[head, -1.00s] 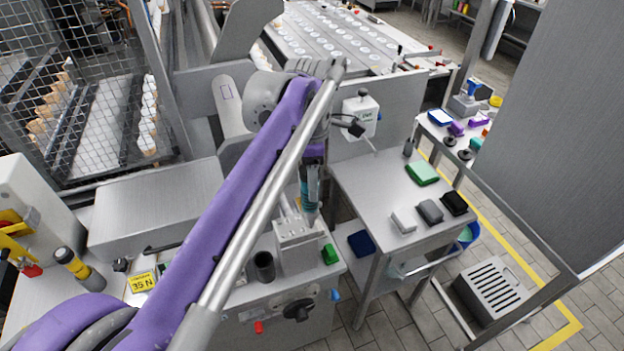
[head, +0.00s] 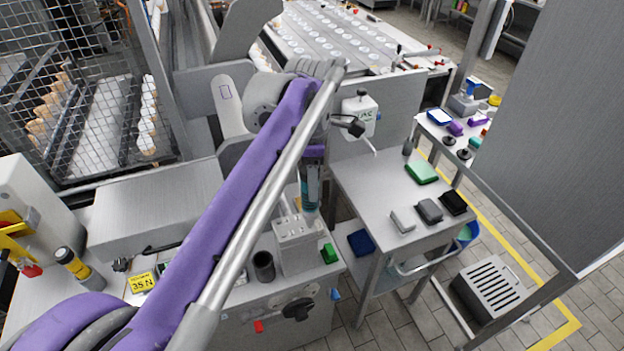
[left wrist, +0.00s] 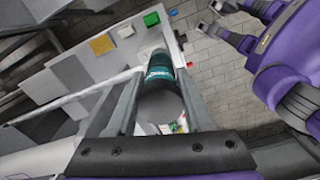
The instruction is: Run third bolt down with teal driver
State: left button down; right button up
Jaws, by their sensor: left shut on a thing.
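The teal driver (head: 311,192) stands nearly upright at the right rear of a pale block (head: 297,235) on the bench. My left gripper (head: 312,160) is shut around its upper part, and the arm hides some of the grip. In the left wrist view the teal driver (left wrist: 160,72) lies between the two fingers. The block has small round features on top; I cannot tell which is the third bolt, nor whether the driver tip touches one. In the left wrist view my right gripper (left wrist: 212,16) hangs over the floor, its fingers apart and empty.
A green block (head: 329,254) and a dark cup (head: 263,266) flank the pale block. A yellow 35 N sign (head: 142,283) lies left. The side table (head: 375,190) holds green, grey and black pieces. A white dispenser (head: 361,115) stands behind.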

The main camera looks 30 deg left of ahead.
jog(key=shift+r, duration=0.1)
pick_arm(q)
jog(key=shift+f+b, duration=0.4)
jog(key=shift+f, duration=0.55)
pick_arm(e)
jog(key=shift+s+f, duration=0.2)
jog(key=shift+f, duration=0.45)
pick_arm(q)
jog(key=shift+s+f, duration=0.1)
jog(key=shift+f, duration=0.05)
dwell(1.2)
jog(key=shift+r, duration=0.35)
pick_arm(e)
jog(key=shift+w+r, duration=0.15)
jog(key=shift+r, duration=0.2)
pick_arm(q)
jog(key=shift+p, duration=0.3)
jog(key=shift+r+p, duration=1.5)
jog(key=shift+r, duration=1.6)
pick_arm(e)
jog(key=w+r, duration=0.1)
jog(key=r, duration=0.2)
jog(key=w+r, duration=0.1)
jog(key=shift+w+r, duration=0.3)
jog(key=shift+s, duration=0.15)
